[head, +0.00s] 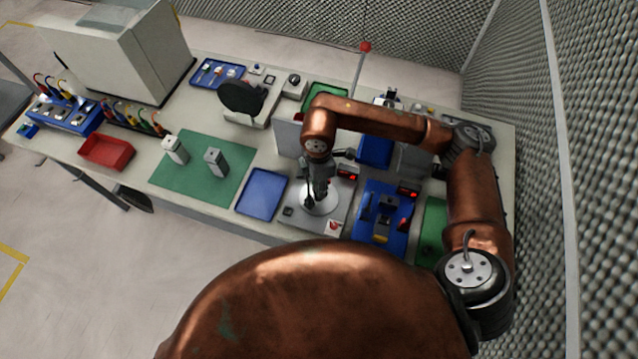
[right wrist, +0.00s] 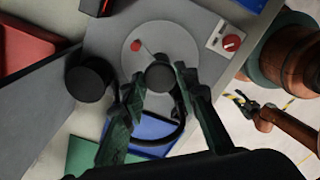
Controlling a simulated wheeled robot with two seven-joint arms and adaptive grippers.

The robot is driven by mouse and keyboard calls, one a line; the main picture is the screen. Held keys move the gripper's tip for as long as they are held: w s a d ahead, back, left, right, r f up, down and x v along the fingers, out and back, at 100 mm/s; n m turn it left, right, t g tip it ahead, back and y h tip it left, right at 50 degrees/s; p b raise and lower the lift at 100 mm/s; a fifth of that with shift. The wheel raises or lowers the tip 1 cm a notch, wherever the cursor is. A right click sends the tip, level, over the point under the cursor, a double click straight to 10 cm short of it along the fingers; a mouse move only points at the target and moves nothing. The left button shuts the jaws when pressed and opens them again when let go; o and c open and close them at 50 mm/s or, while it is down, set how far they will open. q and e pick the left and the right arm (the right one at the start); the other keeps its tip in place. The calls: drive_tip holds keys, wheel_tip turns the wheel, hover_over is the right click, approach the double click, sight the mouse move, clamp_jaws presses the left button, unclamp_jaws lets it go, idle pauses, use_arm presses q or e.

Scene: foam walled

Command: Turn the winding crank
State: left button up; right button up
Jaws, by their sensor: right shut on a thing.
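The winding crank sits on a grey box (head: 335,208) near the front edge of the bench. It has a pale round disc (head: 318,206) with a red marker (right wrist: 136,45), and the disc also shows in the right wrist view (right wrist: 172,40). A dark round knob (right wrist: 160,77) stands over the disc's lower part. My right gripper (right wrist: 163,88) reaches down from above, its two fingers closed on the knob from both sides. In the head view the right gripper (head: 318,196) covers part of the disc.
The box carries a red dial (right wrist: 231,43). A blue tray (head: 262,193) lies left of it, and a blue fixture (head: 385,212) stands close on its right. A green mat (head: 190,190) with two grey blocks and a red bin (head: 106,151) are farther left.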

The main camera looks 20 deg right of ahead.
drive_tip(key=shift+m, duration=0.3)
idle(0.4)
drive_tip(key=o, duration=1.1)
drive_tip(key=shift+o, duration=0.2)
wheel_tip(320, 180, up, 12)
